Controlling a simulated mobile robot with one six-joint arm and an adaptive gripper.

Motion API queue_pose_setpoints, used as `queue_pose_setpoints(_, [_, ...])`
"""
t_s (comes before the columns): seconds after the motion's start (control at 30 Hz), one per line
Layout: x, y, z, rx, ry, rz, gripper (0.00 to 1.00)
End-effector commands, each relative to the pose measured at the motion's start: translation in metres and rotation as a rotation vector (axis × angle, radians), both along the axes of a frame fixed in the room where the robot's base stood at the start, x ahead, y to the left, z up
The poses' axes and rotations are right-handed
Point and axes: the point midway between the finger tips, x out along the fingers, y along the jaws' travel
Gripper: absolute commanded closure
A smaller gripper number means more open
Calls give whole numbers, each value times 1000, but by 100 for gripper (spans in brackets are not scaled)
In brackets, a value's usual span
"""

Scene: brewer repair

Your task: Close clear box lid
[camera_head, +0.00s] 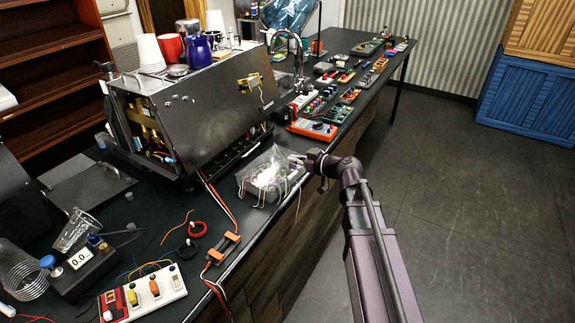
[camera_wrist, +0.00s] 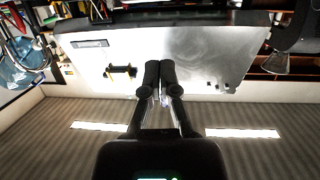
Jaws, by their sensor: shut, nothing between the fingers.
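A clear box (camera_head: 262,182) with pale contents sits on the dark bench near its front edge, in front of the coffee machine. A transparent, tilted sheet that looks like its raised lid (camera_head: 270,160) shows at its top. The exact lid angle is hard to tell. My gripper (camera_head: 294,158) is at the right upper side of the box, close to the lid. I cannot tell whether it touches it. In the wrist view my gripper's fingers (camera_wrist: 160,76) are together and empty, and the box is not clearly visible there.
The coffee machine (camera_head: 195,105) stands behind the box; its metal panel also fills the wrist view (camera_wrist: 200,55). An orange-based board (camera_head: 312,130) lies beyond my gripper. Red and black wires and an orange connector (camera_head: 222,248) lie left of the box. The floor at right is clear.

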Motion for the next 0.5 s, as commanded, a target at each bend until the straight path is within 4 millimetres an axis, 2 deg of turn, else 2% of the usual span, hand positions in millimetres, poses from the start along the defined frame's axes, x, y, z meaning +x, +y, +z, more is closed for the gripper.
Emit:
queue_pose_setpoints(0.03, [-1, -1, -11, 14, -10, 0, 100])
queue_pose_setpoints(0.5, [-4, -4, -38, 64, -49, 5, 100])
